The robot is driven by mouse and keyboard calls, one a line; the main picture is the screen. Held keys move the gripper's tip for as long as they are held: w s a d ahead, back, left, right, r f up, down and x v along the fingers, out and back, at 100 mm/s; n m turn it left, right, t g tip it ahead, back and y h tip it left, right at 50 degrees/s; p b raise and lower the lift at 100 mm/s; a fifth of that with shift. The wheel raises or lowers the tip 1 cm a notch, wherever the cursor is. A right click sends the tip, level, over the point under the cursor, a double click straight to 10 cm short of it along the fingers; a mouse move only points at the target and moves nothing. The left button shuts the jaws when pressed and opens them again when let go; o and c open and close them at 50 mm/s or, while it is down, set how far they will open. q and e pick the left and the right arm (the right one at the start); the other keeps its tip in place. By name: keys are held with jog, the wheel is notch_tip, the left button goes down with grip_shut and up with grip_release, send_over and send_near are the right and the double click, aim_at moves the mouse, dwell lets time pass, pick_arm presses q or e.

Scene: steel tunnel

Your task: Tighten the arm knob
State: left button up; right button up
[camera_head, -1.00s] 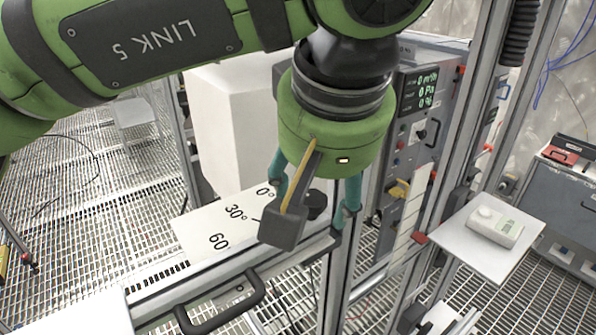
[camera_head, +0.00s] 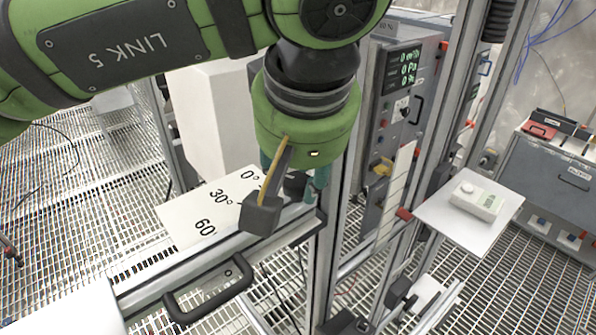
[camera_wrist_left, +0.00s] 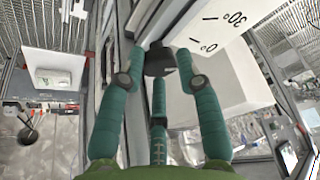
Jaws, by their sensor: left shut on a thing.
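The arm knob (camera_head: 296,183) is small and black, at the top edge of the white angle plate (camera_head: 190,216) marked 0°, 30° and 60°. My left gripper (camera_head: 296,190) points down over it, its teal fingers partly hidden by its green body. In the left wrist view the knob (camera_wrist_left: 158,60) is a dark lobed shape between the tips of the three teal fingers of my left gripper (camera_wrist_left: 158,78), which is shut on it. My right gripper is in neither view.
A black handle (camera_head: 210,292) sits on the rail below the plate. A control panel (camera_head: 403,70) with a lit display stands behind on the right. A white shelf (camera_head: 450,222) holds a small device (camera_head: 477,200). Metal posts stand close to my gripper.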

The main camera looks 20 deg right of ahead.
pick_arm(q)
jog(key=m, duration=0.1)
jog(key=m+h, duration=0.1)
jog(key=m, duration=0.1)
jog(key=f+m+g, duration=0.1)
jog(key=m, duration=0.1)
jog(key=shift+a+h, duration=0.25)
jog(key=shift+h, duration=0.05)
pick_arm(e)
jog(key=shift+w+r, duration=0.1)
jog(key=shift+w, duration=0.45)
pick_arm(q)
jog(key=o, duration=1.2)
jog(key=shift+a, duration=0.1)
jog(key=shift+w+d+r, duration=0.1)
jog(key=shift+d+r, duration=0.15)
jog(key=shift+d, duration=0.1)
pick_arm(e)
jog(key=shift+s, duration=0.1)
pick_arm(q)
jog(key=shift+a, duration=0.15)
